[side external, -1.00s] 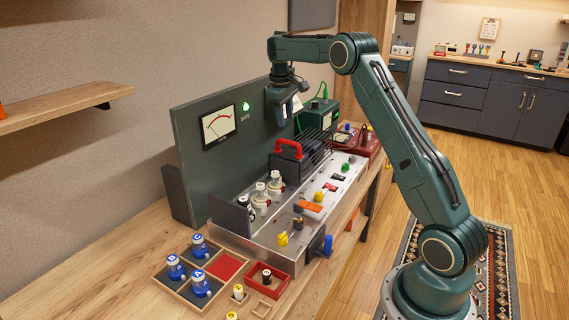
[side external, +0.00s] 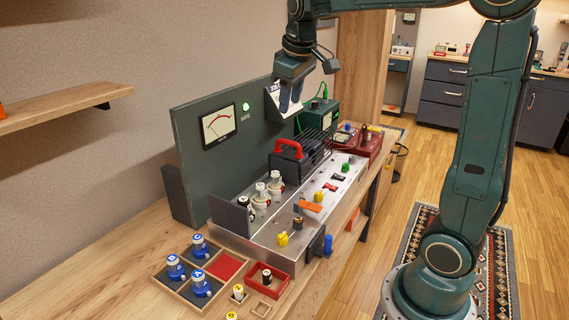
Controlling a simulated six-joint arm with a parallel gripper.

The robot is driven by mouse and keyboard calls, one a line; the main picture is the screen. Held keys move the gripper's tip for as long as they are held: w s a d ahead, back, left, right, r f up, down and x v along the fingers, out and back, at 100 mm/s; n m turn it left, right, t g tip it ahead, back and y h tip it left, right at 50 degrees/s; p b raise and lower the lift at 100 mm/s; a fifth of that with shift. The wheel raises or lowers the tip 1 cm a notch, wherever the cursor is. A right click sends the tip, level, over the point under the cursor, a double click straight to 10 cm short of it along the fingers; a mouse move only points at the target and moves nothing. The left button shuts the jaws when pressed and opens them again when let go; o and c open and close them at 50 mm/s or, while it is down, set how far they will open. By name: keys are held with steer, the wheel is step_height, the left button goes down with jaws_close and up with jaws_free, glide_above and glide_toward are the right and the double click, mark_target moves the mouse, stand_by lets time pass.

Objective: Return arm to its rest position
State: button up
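My gripper (side external: 291,100) hangs fingers down in the upper middle of the side external view, in front of a white card (side external: 273,105) at the panel's right end. Its two fingers look apart, with the pale card showing between them, and I see nothing held. My arm rises almost upright from its base at the right, and its elbow is cut off by the top edge. Below the gripper stands the metal chassis (side external: 262,243) with a red-handled black part (side external: 290,152), white-based tubes (side external: 261,196) and coloured knobs.
A dark green meter panel (side external: 190,130) with a lit green lamp (side external: 247,107) stands behind the chassis. A wooden tray (side external: 178,286) with blue-based tubes is at front left. A green box (side external: 320,115) and a red box (side external: 372,147) stand at the back. A shelf (side external: 60,112) juts from the left wall.

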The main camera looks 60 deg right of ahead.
steer(key=s+a+f+t+y, duration=0.1)
steer(key=s+a+f, duration=0.2)
steer(key=s+a, duration=0.3)
steer(key=s+a+f+t+y, duration=0.1)
steer(key=s+a+f, duration=0.2)
steer(key=s+a, duration=0.4)
steer(key=s, duration=0.7)
steer(key=shift+f+t, duration=0.15)
steer(key=shift+t, duration=0.15)
steer(key=shift+a, duration=0.1)
stand_by(0.5)
